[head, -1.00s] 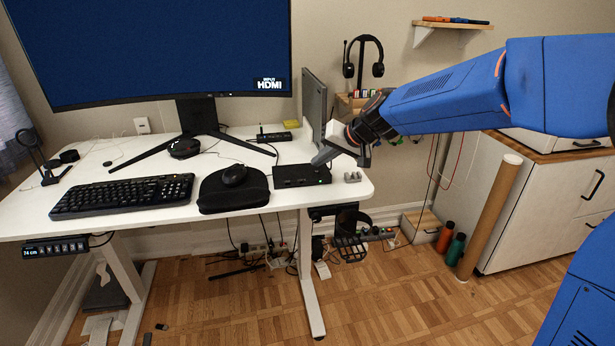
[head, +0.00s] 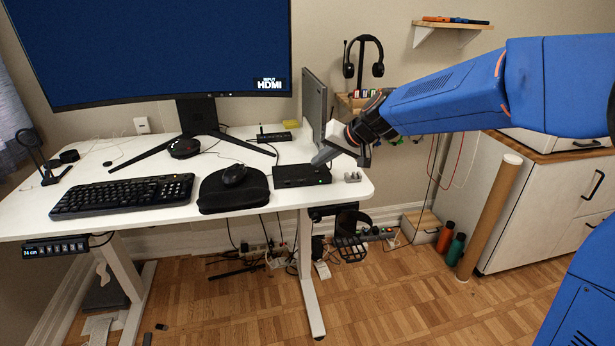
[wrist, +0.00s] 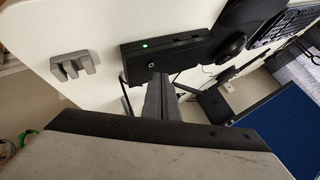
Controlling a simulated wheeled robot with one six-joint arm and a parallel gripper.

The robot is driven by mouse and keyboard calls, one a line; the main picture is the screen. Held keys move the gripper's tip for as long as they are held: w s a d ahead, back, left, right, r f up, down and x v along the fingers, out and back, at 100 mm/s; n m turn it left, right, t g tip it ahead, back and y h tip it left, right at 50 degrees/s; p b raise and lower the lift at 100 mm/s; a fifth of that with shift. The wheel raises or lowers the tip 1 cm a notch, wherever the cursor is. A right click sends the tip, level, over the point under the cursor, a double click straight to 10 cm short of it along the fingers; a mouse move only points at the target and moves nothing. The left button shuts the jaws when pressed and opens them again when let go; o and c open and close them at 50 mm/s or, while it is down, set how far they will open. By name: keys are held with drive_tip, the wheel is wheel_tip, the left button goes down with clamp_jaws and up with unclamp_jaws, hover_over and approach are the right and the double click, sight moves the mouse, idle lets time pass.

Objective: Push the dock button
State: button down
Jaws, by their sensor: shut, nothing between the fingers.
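The dock is a flat black box (head: 290,177) near the right front of the white desk, with a small green light on its front. In the wrist view the dock (wrist: 190,47) shows the green light, slots and a small pale ring mark (wrist: 152,64) on its top, which looks like the button. My gripper (head: 318,162) is shut and empty, reaching down from the right to the dock's top. In the wrist view its grey fingertips (wrist: 158,76) are right beside the ring mark. I cannot tell whether they touch the dock.
A small grey holder (head: 352,177) stands right of the dock. An upright laptop (head: 314,105) is behind it. The monitor stand (head: 197,115) is further back.

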sight(321, 174)
drive_tip(key=shift+f, duration=0.2)
drive_tip(key=shift+f, duration=0.25)
drive_tip(key=shift+f, duration=0.25)
idle(0.7)
drive_tip(key=shift+r, duration=0.7)
wheel_tip(321, 174, up, 6)
idle(0.9)
